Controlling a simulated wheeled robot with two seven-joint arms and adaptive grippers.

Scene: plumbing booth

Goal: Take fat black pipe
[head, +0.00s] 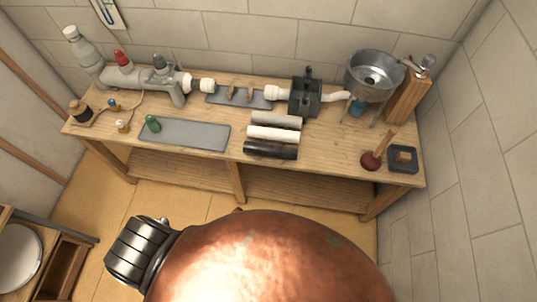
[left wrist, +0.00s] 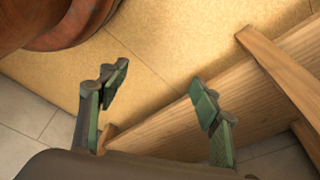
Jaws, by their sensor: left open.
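The fat black pipe (head: 270,151) lies on the wooden workbench (head: 212,162) near its front edge, in the head view. It is the front one of three short pipes lying side by side, with a white pipe (head: 273,134) and a grey pipe (head: 277,120) behind it. My left gripper (left wrist: 157,97) shows only in the left wrist view. Its green-padded fingers are apart, with nothing between them. It is over the floor beside wooden boards, and no pipe shows in that view. My right gripper is in neither view.
A grey mat (head: 185,137) with a green piece (head: 152,123) lies left of the pipes. A plunger (head: 372,160) and a black tray (head: 403,168) are on the right. A metal funnel (head: 371,75) and a black clamp (head: 305,95) stand behind. The wood between pipes and plunger is clear.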

